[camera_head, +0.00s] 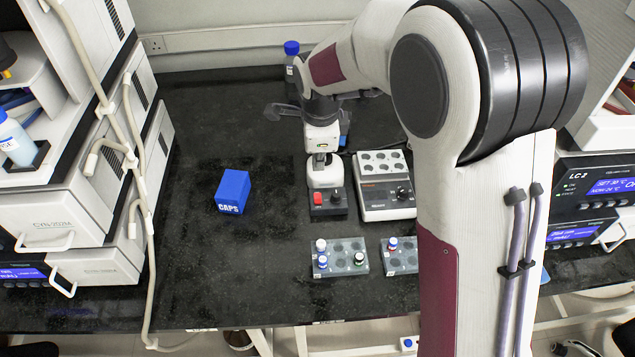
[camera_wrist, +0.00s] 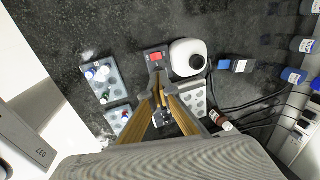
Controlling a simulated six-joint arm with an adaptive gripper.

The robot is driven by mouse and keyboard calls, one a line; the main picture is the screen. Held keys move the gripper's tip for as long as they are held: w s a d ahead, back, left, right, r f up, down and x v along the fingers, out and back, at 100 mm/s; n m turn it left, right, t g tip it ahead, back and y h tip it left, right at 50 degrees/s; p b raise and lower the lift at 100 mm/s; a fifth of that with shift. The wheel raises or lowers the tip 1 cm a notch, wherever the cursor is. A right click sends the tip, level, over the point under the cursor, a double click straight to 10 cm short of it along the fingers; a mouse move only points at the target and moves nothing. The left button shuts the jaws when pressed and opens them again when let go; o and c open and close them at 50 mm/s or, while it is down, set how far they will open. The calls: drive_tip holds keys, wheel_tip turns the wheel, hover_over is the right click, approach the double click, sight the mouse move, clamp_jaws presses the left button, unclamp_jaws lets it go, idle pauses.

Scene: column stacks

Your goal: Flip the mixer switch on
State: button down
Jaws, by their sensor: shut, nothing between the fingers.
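The mixer has a black base (camera_head: 328,211) with a red switch (camera_head: 318,198) on its left and a dark knob (camera_head: 336,194) on its right. Its white rounded top (camera_head: 325,177) sits behind them. In the wrist view the red switch (camera_wrist: 156,57) and the white top (camera_wrist: 188,57) show just beyond my fingers. My gripper (camera_wrist: 157,86) is shut and empty, with its fingertips near the base beside the switch; I cannot tell whether they touch it. In the head view my gripper (camera_head: 319,162) shows over the white top. The switch's on or off position is unclear.
A grey device with a knob (camera_head: 387,199) stands right of the mixer. A vial rack (camera_head: 349,268) and a second rack (camera_head: 401,268) lie in front. A blue CAPS box (camera_head: 233,191) stands left, with free black bench around it. A blue-capped bottle (camera_head: 291,62) stands behind.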

sight(317, 199)
drive_tip(key=shift+f, duration=0.1)
drive_tip(key=x, duration=1.3)
drive_tip(key=shift+w+f, duration=0.1)
drive_tip(key=shift+f, duration=0.3)
drive_tip(key=shift+w+f, duration=0.3)
drive_tip(key=shift+f, duration=0.05)
idle(0.5)
drive_tip(key=shift+s, duration=0.9)
drive_tip(key=shift+r, duration=0.15)
idle(0.4)
drive_tip(key=v, duration=1.3)
drive_tip(key=shift+r, duration=0.35)
drive_tip(key=shift+s, duration=0.1)
idle(0.4)
